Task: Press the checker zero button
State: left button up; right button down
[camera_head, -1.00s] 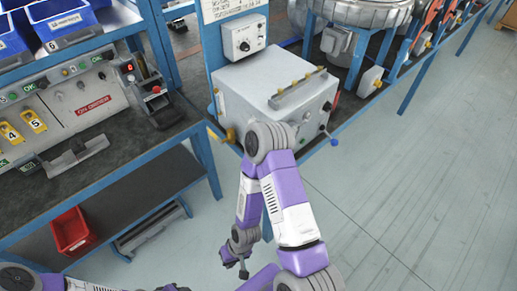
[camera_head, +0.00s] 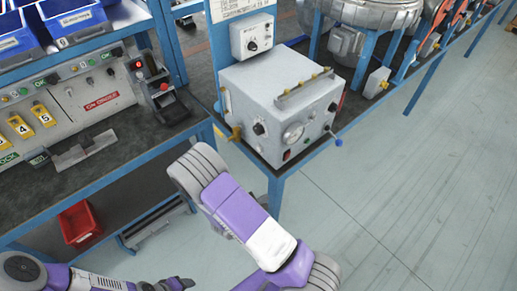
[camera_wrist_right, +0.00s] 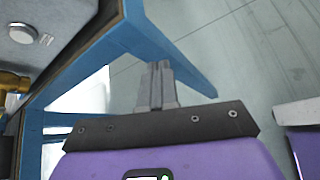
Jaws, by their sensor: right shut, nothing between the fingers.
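The checker cannot be told for sure, and I cannot read a zero label. A grey box (camera_head: 262,88) with a round gauge (camera_head: 293,133), black knobs and a small red part (camera_head: 287,155) on its front stands at the bench corner. On the left bench, a small unit with a red display (camera_head: 138,65) sits beside a red button (camera_head: 164,87). In the right wrist view my right gripper (camera_wrist_right: 160,68) is shut and empty, beside a blue bench leg; a round silver button (camera_wrist_right: 22,33) shows upper left. My arm hides this gripper in the head view. My left gripper is not visible.
A brass fitting (camera_wrist_right: 12,85) is at the wrist view's left edge. A control box (camera_head: 252,37) is mounted above the grey box. A blue-tipped lever (camera_head: 337,141) sticks out at its right. A red bin (camera_head: 78,224) sits low left. The floor (camera_head: 400,190) at right is clear.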

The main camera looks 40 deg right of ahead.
aim_at(259, 149)
jog(key=w+a+r+n+t, duration=0.5)
jog(key=w+r+t, duration=0.4)
jog(key=w, duration=0.3)
jog(key=shift+t+y, duration=0.3)
jog(key=shift+y, duration=0.1)
jog(key=d, duration=0.8)
jog(key=shift+w+d, duration=0.35)
jog(key=shift+d, duration=0.1)
dwell(0.9)
jog(key=shift+d, duration=0.35)
